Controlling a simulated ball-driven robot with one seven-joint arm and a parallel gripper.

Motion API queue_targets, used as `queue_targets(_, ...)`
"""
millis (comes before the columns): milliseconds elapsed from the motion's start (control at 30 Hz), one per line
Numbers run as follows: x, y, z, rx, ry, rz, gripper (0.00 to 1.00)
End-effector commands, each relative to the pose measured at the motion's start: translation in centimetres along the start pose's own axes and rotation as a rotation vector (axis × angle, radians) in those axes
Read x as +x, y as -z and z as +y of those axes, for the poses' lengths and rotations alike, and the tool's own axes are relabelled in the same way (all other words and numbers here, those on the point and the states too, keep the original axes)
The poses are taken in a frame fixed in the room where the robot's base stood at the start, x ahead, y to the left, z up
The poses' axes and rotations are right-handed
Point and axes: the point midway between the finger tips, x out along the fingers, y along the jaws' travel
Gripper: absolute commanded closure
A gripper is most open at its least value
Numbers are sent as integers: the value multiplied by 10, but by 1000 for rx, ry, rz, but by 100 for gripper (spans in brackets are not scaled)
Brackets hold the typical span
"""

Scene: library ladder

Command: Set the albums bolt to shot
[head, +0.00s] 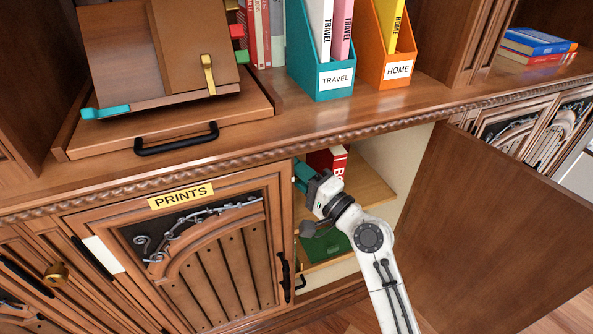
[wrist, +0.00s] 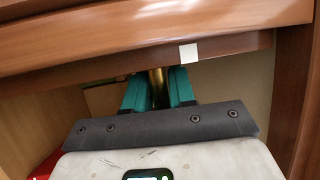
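My gripper (head: 303,178) reaches into the open cupboard right of the PRINTS door, close to its left edge and under the counter. In the wrist view its two teal fingers (wrist: 158,92) stand on either side of an upright brass bolt (wrist: 158,86). The brass fills the space between the fingers, so the gripper looks shut on it. The bolt's upper end meets the underside of the wooden rail; its lower part is hidden by the gripper body. In the head view my gripper and the frame hide the bolt. No albums label is readable.
The cupboard's large door (head: 500,225) stands wide open at right. A red book (head: 328,160) is on the inner shelf, and a green object (head: 325,245) is below. The PRINTS door (head: 190,260) is closed at left. A small white tag (wrist: 188,54) is on the rail.

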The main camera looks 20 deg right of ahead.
Motion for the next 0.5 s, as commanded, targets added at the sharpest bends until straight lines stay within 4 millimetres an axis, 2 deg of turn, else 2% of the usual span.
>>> queue_targets(33,0,0,0,0,0,0,81)
queue_targets(233,0,0,0,0,0,0,100)
queue_targets(500,0,0,0,0,-1,0,100)
